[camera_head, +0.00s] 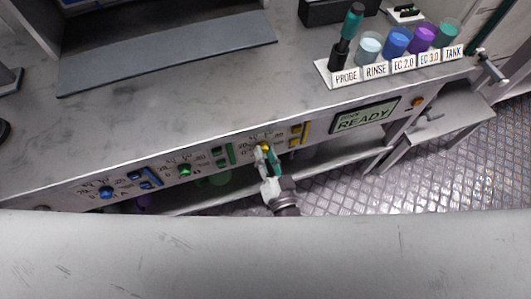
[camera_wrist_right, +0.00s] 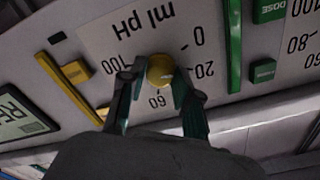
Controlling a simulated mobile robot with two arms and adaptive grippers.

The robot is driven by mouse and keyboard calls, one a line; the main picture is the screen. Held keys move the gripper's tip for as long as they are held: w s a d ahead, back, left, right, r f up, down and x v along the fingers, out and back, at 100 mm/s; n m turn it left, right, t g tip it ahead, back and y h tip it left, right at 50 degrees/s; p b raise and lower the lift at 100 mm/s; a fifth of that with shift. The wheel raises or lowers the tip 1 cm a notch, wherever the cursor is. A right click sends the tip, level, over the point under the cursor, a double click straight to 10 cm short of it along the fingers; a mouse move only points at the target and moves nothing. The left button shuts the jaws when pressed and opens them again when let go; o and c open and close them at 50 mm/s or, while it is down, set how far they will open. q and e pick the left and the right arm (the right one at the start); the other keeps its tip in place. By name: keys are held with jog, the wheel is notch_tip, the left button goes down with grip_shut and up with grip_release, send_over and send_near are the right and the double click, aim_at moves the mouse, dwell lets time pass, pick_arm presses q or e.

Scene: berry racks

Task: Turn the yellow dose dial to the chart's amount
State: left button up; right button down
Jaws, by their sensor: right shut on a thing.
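The yellow dose dial (camera_head: 265,146) sits on the front panel of the bench, right of the green dial. In the wrist view the round yellow dial (camera_wrist_right: 160,68) lies between my two fingertips. Its scale shows upside down, labelled "ml pH", with 0, 20, 60 and 100 readable; my fingers cover other marks. Which number the dial points to I cannot tell. My right gripper (camera_head: 266,154) is shut on the yellow dial, with one finger at each side. My left gripper and a dose chart are not in view.
A green dial (camera_head: 184,170) and a blue dial (camera_head: 106,192) stand further left on the panel. A display (camera_head: 364,117) reads "READY". Yellow buttons (camera_head: 297,134) are right of the dial. Labelled cups and a probe stand in a rack (camera_head: 399,66) on the bench.

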jog(key=shift+m, duration=0.9)
jog(key=c, duration=0.8)
grip_release()
jog(key=shift+s+d, duration=0.1)
jog(key=shift+s, duration=0.15)
jog(key=v, duration=1.1)
jog(key=shift+s, duration=0.2)
